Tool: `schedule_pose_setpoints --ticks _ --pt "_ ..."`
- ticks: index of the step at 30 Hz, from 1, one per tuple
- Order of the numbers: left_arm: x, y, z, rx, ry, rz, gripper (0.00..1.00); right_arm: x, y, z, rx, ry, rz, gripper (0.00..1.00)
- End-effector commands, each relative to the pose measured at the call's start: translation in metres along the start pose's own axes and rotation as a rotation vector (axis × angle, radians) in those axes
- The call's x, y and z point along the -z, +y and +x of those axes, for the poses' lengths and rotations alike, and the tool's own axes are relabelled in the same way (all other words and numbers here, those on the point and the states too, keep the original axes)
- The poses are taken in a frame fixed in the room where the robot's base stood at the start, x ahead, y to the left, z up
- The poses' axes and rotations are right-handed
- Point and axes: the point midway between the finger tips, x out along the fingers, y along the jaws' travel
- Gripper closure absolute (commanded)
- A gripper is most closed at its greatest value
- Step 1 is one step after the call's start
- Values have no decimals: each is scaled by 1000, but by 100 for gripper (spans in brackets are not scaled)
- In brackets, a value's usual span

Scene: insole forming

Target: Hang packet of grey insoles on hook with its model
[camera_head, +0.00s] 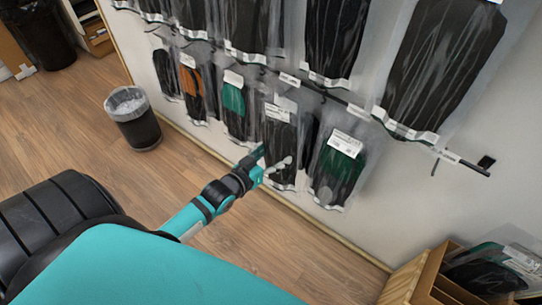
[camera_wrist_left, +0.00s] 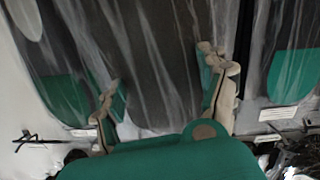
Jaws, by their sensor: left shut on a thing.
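My left gripper (camera_head: 276,168) reaches in to the lower row of packets on the wall. It is shut on a packet of dark grey insoles (camera_head: 280,142) with a white label near its top. The packet is upright, in line with its neighbours. I cannot tell whether its top is on a hook. In the left wrist view, the fingers of my left gripper (camera_wrist_left: 162,75) stand on either side of the grey packet (camera_wrist_left: 165,45), close to its clear film. My right gripper is not in view.
A black and green packet (camera_head: 337,170) hangs close on the right, and a green-topped one (camera_head: 234,105) on the left. A dark rail (camera_head: 440,153) runs above, with larger packets higher up. A wooden box (camera_head: 428,283) holds more packets. A bin (camera_head: 133,120) stands on the floor.

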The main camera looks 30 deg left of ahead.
Motion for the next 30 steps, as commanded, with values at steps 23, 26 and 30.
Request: schedule_pose_setpoints --ticks 23,26,30 --pt "1 0 34 -1 2 0 59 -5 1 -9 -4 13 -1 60" --pt "1 -1 36 0 1 0 59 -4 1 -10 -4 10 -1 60" --pt "-1 -1 37 0 1 0 59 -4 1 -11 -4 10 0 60"
